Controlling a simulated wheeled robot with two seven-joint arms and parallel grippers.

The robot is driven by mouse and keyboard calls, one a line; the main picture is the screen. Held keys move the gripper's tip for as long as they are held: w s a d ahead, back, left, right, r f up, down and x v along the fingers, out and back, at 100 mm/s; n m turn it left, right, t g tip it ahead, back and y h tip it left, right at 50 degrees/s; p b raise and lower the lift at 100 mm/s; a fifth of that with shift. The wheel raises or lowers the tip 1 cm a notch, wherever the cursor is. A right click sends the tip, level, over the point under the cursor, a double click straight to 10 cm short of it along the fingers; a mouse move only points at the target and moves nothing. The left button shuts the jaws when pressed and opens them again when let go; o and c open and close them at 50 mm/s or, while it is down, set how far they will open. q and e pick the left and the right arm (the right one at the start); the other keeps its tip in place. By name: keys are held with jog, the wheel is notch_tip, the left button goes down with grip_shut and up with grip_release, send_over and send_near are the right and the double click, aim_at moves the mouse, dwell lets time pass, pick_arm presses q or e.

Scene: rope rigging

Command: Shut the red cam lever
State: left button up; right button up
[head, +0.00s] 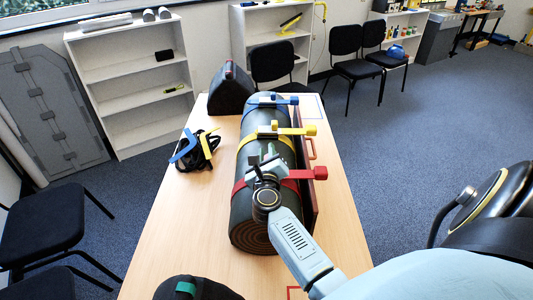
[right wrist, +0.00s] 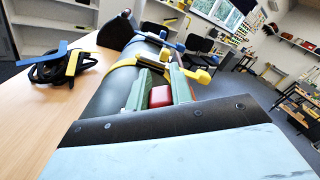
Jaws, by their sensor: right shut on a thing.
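The red cam lever (head: 319,173) belongs to the nearest strap (head: 239,186) around a dark cylinder (head: 245,224) on the table. Its red end block sticks out past the cylinder's right side in the head view. My right gripper (head: 268,152) is over the cylinder at the red strap. In the right wrist view a red block (right wrist: 160,96) sits between its green fingers (right wrist: 160,88), which are shut on it. My arm and wrist hide part of the red strap and lever. My left gripper is not in view.
A yellow lever (head: 309,130) and a blue lever (head: 288,100) sit farther along the cylinder. A black coil with blue and yellow hooks (head: 196,150) lies at left. Dark bags stand at the far end (head: 231,90) and near edge (head: 205,290).

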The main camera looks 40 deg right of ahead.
jog(key=shift+f, duration=0.1)
grip_shut()
jog(key=m+b, duration=0.1)
jog(key=s+d+f+m+b, duration=0.1)
jog(key=m, duration=0.1)
jog(key=shift+d+f+b, duration=0.1)
jog(key=shift+b, duration=0.2)
jog(key=shift+s+d+f+m+b, duration=0.25)
jog(key=shift+f+m+b, duration=0.15)
jog(key=shift+m+b, duration=0.4)
jog(key=shift+s+d+f+m+b, duration=0.15)
jog(key=shift+d+f+m+b, duration=0.2)
jog(key=shift+m, duration=0.75)
jog(key=o, duration=0.9)
grip_release()
jog(key=shift+a, duration=0.1)
jog(key=b+v, duration=0.2)
jog(key=v, duration=1)
jog(key=shift+f, duration=0.1)
jog(key=shift+s+a, duration=0.4)
jog(key=shift+s, duration=0.15)
